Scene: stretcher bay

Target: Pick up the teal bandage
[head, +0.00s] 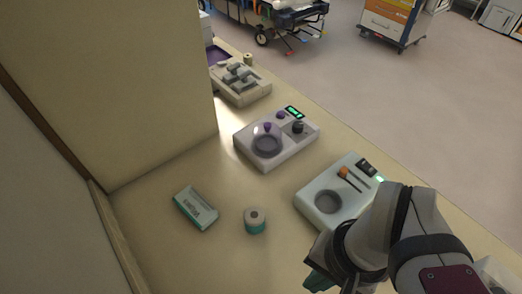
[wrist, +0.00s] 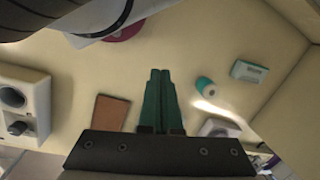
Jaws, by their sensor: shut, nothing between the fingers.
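The teal bandage is a small roll (head: 255,221) with a pale top and a round core hole, standing on the counter (head: 165,262) in the head view. It also shows in the wrist view (wrist: 205,87), right of my fingers and apart from them. My gripper (wrist: 160,72) has its two green fingers together in the wrist view, with nothing between them. In the head view my gripper (head: 316,280) is low in the picture, right of and nearer than the bandage, partly hidden by my wrist.
A teal and white box (head: 195,207) lies left of the bandage. A pale device (head: 318,204) stands to its right, another white device (head: 293,159) behind it, and a beige tray (head: 263,88) farther back. A wall (head: 110,90) bounds the left. A brown flat piece (wrist: 110,112) lies left of my fingers.

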